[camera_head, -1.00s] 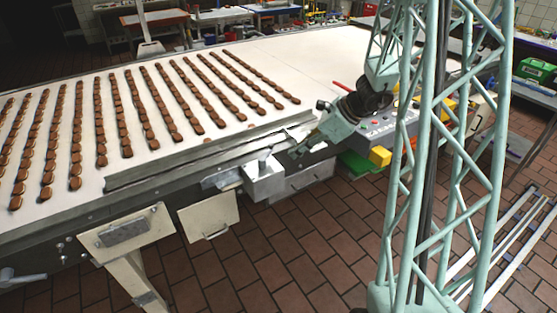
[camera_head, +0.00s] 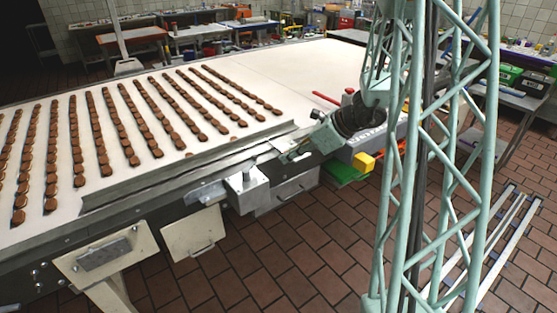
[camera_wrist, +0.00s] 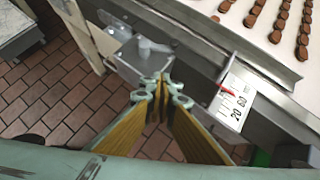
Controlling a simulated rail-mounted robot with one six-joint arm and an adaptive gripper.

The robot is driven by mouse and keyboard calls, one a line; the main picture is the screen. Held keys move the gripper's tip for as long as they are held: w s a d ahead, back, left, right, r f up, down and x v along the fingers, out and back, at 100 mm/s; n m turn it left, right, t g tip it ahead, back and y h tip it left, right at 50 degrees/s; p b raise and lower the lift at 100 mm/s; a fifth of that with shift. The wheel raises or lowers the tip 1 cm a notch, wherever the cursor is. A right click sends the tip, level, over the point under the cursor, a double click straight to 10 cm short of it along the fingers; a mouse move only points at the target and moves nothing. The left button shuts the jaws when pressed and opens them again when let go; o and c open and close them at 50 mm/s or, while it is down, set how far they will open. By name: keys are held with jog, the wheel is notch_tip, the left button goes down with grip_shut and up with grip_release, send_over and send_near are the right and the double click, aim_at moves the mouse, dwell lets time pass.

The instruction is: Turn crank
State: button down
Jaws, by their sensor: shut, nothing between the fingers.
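A small grey metal crank (camera_wrist: 150,47) with a short handle sits on top of a grey metal box (camera_wrist: 128,62) at the side of the conveyor table. In the head view the crank (camera_head: 246,175) shows on its box, left of and below my gripper (camera_head: 287,156). In the wrist view my gripper (camera_wrist: 160,88) is shut and empty, its fingertips together. The tips appear just below the crank in that picture, over the box's edge. I cannot tell the height gap between them; no contact is clear.
A white scale plate (camera_wrist: 237,100) with numbers and a red pointer lies right of the gripper. Rows of chocolate-coloured pieces (camera_head: 130,125) cover the conveyor table (camera_head: 270,70). A metal rail (camera_head: 190,165) runs along its edge. A yellow block (camera_head: 364,162) is at the right; tiled floor (camera_head: 290,255) is open in front.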

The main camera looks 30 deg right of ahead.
aim_at(250, 167)
jog(key=x, duration=0.3)
jog(key=b+x, duration=0.1)
jog(key=x, duration=0.3)
jog(key=r+x, duration=0.1)
jog(key=x, duration=0.3)
jog(key=shift+w+a+b, duration=0.25)
jog(key=shift+w+b, duration=0.05)
jog(key=shift+w, duration=0.05)
jog(key=shift+w+a, duration=0.5)
jog(key=shift+w, duration=0.35)
